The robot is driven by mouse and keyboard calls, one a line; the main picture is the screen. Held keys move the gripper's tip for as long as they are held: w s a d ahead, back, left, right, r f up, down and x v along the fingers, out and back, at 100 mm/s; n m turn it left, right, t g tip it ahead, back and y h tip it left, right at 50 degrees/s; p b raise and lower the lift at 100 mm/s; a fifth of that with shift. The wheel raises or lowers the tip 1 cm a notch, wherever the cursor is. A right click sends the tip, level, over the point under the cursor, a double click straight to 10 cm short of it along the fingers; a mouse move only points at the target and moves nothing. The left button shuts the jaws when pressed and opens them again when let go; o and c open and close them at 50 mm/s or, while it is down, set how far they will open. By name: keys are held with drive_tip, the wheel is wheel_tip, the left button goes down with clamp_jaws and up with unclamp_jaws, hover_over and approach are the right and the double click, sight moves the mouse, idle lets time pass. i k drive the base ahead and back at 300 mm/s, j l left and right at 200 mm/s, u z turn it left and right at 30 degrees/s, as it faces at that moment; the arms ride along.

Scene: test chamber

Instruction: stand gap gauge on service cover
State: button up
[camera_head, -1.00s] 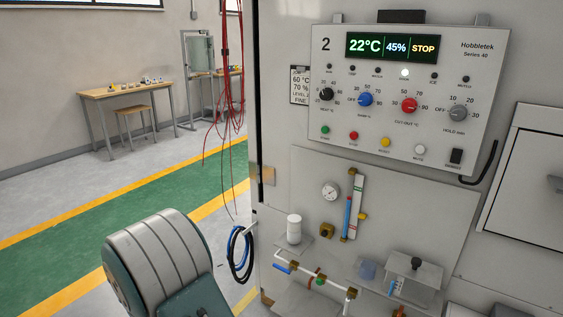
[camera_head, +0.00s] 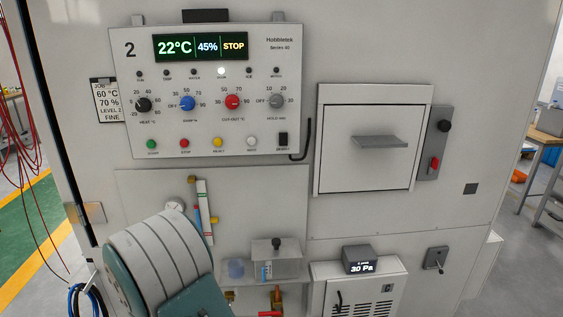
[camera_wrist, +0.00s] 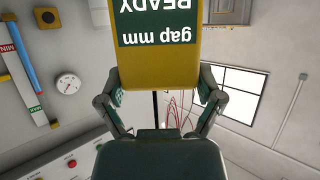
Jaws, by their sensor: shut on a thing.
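In the wrist view, my gripper (camera_wrist: 160,84) is shut on the gap gauge (camera_wrist: 158,64), a yellow block with a green display reading "READY" and "gap mm", upside down in the picture. One finger is on each side of it. Its far end runs out of the frame. In the head view, my arm hides part of the lower left; the gripper and gauge do not show there. A white louvred housing (camera_head: 372,292) stands low at right of centre; its flat top may be the service cover, but I cannot tell for sure.
A dark "30 Pa" meter (camera_head: 359,260) sits on the housing's top. Above are the control panel (camera_head: 210,90) and a hatch with a protruding handle (camera_head: 380,141).

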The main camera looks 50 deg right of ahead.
sight(378, 138)
drive_tip(key=z, duration=1.3)
